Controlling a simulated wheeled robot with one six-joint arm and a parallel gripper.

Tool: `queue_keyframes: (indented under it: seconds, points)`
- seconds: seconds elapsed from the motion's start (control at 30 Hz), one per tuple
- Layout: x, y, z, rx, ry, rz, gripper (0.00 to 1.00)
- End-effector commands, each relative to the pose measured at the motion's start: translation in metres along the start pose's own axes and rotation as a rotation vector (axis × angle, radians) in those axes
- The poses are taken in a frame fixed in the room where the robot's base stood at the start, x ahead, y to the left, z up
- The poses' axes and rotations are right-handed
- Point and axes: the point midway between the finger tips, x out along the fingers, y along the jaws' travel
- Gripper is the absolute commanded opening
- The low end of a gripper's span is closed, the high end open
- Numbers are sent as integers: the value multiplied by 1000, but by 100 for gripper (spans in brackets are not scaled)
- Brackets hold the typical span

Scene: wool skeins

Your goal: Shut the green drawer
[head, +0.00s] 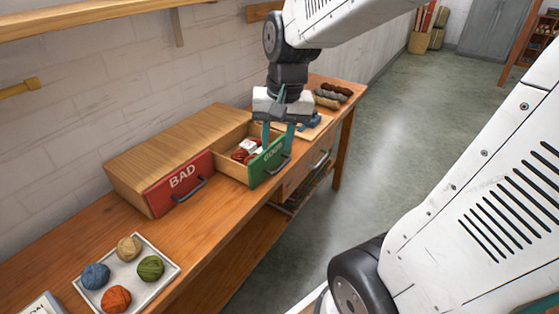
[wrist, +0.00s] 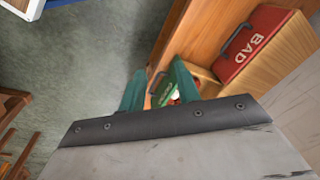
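The green drawer (head: 268,163) stands pulled out of the wooden cabinet (head: 170,148), with its dark handle facing the table's front edge. A dark red skein with a pale band (head: 244,152) lies inside it. My gripper (head: 278,148) points down at the green front, its two teal fingers apart, one toward each side of the front panel. In the wrist view the green front (wrist: 183,84) and its handle show between and behind the fingers (wrist: 158,78). I cannot tell whether the fingers touch the panel.
The red drawer marked BAD (head: 181,182) is closed beside it. A white tray (head: 160,288) with several wool balls stands at the front left. Dark and brown skeins (head: 332,94) lie at the table's far end. The floor in front is clear.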

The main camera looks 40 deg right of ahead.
Motion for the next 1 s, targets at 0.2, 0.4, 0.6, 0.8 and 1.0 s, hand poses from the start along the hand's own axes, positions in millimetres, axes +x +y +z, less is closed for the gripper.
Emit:
queue_keyframes:
  seconds: [0.2,0.4,0.6,0.8,1.0]
  points:
    - [66,23,-92,366,0,-21,33]
    - [112,49,-138,585,11,-31,33]
    - [133,59,-153,658,18,-34,33]
    - [161,58,-153,659,15,-33,33]
    - [192,58,-154,659,16,-34,33]
